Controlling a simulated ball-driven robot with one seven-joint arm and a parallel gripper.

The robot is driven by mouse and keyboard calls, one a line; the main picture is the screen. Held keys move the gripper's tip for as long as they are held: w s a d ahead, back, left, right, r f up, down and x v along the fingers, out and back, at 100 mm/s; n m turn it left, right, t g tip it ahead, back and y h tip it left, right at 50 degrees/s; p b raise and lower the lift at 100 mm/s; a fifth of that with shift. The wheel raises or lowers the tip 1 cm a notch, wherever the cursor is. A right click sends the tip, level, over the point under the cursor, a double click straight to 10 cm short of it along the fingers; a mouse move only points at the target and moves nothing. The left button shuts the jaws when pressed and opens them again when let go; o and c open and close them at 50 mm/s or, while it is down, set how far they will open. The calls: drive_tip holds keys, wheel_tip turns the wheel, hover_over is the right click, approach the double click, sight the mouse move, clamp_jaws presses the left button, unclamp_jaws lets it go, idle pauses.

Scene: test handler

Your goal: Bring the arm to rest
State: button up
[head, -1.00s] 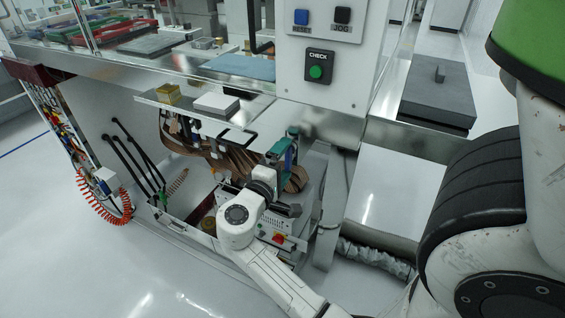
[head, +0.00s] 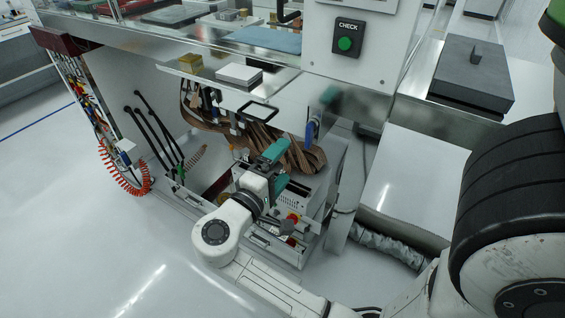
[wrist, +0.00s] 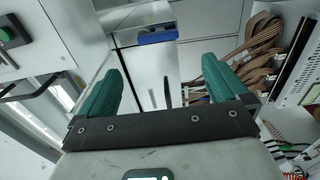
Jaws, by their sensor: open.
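My gripper (head: 270,160) shows in the head view in front of the open lower bay of the test handler. Its two green fingers stand wide apart in the wrist view (wrist: 160,85), with nothing held between them. My white arm reaches up to it from the bottom of the head view. A blue handle (head: 312,132) is on the metal cabinet wall behind the gripper, and the same blue piece appears beyond the fingers in the wrist view (wrist: 157,37).
Brown ribbon cables (head: 230,125) hang in the bay above a grey box with a red knob (head: 292,218). A shelf with a white block (head: 239,74) juts out above. The CHECK button panel (head: 346,40) is above right. Open floor (head: 80,240) lies at left.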

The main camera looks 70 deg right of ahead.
idle(0.4)
drive_tip(key=s+a+f+t+y, duration=0.2)
drive_tip(key=f+y, duration=0.2)
drive_tip(key=f, duration=0.3)
drive_tip(key=s+a+f+t+y, duration=0.1)
drive_tip(key=f+y, duration=0.3)
drive_tip(key=f, duration=0.2)
drive_tip(key=s+a+f+n+t+y, duration=0.1)
drive_tip(key=a+f+y, duration=0.3)
drive_tip(key=a, duration=0.3)
drive_tip(key=s+a+f+n+t+y, duration=0.1)
drive_tip(key=s+a+f+y, duration=0.1)
drive_tip(key=a+f+y, duration=0.2)
drive_tip(key=a+y, duration=0.1)
drive_tip(key=a, duration=0.2)
drive_tip(key=shift+s+a, duration=0.25)
drive_tip(key=shift+f, duration=0.1)
drive_tip(key=shift+c, duration=0.5)
